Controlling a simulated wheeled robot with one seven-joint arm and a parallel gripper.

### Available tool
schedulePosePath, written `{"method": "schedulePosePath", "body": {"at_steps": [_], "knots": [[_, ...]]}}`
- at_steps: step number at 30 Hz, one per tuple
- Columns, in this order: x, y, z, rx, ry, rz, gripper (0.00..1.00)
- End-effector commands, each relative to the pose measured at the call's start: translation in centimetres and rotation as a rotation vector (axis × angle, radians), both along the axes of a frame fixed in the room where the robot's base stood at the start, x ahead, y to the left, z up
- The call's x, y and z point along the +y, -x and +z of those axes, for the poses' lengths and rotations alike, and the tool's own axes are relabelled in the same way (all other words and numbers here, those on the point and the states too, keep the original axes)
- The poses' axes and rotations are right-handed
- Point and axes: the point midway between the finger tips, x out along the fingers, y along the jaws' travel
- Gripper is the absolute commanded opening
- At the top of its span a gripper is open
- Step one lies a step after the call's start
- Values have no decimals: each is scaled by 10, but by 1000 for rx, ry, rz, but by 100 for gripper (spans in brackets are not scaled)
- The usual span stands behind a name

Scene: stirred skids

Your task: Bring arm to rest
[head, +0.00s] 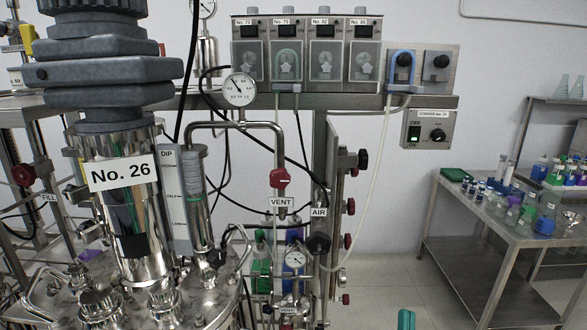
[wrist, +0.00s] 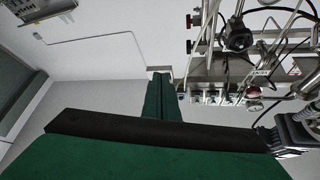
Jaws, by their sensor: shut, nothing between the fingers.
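My gripper (wrist: 161,76) shows in the wrist view as two long green fingers side by side, reaching out from a black bar across a broad green body. The fingers are together, with nothing seen between them. They point toward a pale wall, with metal pipework upside down to their right. A small teal piece at the bottom edge there may be part of my arm, but I cannot tell.
A steel vessel labelled No. 26 (head: 124,215) fills the left of the head view. Numbered pump units (head: 307,52) sit on a rail behind. A steel table (head: 490,215) with bottles stands at right. The floor (head: 385,275) between skid and table looks clear.

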Motion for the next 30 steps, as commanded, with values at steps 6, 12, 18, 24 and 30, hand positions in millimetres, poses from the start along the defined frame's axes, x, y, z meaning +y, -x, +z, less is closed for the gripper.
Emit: {"method": "schedulePosePath", "body": {"at_steps": [6, 12, 18, 24, 30], "knots": [[39, 20, -82, 117, -78, -26, 0], [79, 52, -146, 237, -101, -35, 0], [121, 96, -200, 364, -83, -20, 0], [162, 150, -240, 491, -19, 27, 0], [193, 210, -269, 611, 80, 94, 0]]}}
